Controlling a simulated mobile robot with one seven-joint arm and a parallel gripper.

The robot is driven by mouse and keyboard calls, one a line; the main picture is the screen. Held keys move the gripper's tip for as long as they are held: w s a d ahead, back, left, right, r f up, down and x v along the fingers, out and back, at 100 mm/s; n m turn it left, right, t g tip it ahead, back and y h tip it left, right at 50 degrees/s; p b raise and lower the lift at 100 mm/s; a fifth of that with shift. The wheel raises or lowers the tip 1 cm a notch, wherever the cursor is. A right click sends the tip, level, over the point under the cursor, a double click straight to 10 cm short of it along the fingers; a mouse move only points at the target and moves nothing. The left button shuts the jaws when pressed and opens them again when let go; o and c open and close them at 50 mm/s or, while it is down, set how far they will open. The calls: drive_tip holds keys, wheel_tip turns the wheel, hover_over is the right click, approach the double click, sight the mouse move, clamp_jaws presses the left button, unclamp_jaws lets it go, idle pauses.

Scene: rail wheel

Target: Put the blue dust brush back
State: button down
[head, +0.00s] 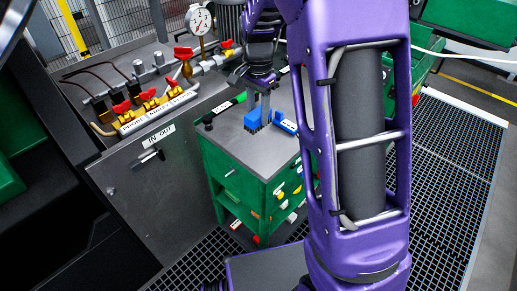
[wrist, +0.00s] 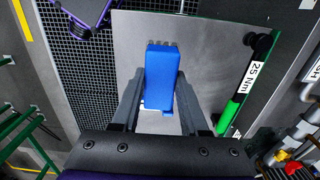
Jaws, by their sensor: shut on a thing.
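The blue dust brush (head: 254,120) is held between the fingers of my gripper (head: 260,108), over the grey top of the green cabinet. In the wrist view the brush (wrist: 161,75) lies lengthwise between the two grey fingers of my gripper (wrist: 160,92), with its grey bristles at the far end. I cannot tell whether the brush touches the top. A blue piece with a white label (head: 285,122) is on the top, just right of the brush in the head view. In the wrist view only a pale patch and blue edges show below the brush.
A green-handled wrench (wrist: 238,95) labelled 25 Nm lies on the cabinet top (head: 255,158), beside my gripper. A grey panel with red-handled valves (head: 150,97) and a gauge (head: 200,20) stands to the left. The front part of the top is clear.

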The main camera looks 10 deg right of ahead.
wheel_tip(320, 180, down, 9)
drive_tip(key=shift+f+b, duration=0.2)
drive_tip(key=shift+b, duration=0.55)
drive_tip(key=shift+c, duration=1.7)
unclamp_jaws()
wheel_tip(320, 180, up, 12)
drive_tip(key=shift+r+p, duration=0.1)
drive_tip(key=shift+p, duration=1)
